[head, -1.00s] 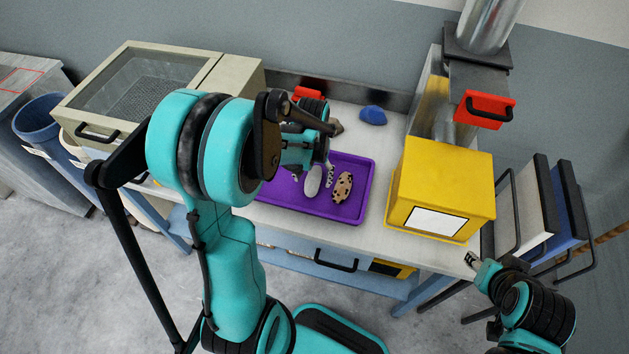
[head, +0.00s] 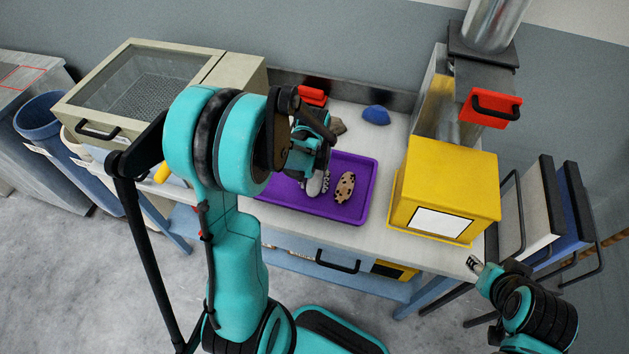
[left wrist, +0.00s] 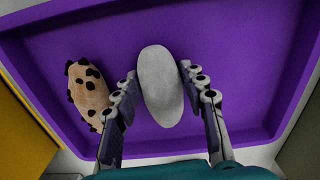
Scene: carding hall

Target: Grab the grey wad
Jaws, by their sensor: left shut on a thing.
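The grey wad (head: 314,188) is a smooth, pale oval in the purple tray (head: 350,214). In the left wrist view the wad (left wrist: 160,88) lies between the two fingers of my left gripper (left wrist: 158,92), which is shut on it from both sides. In the head view my left gripper (head: 318,180) is over the tray and partly hides the wad. I cannot tell whether the wad still touches the tray floor. My right gripper (head: 474,264) is empty near the table's front right corner; its opening is too small to judge.
A tan wad with dark spots (head: 345,187) lies beside the grey wad in the tray. A blue lump (head: 376,115) and a grey-brown lump (head: 338,127) lie behind the tray. A yellow box (head: 447,188) stands right of it.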

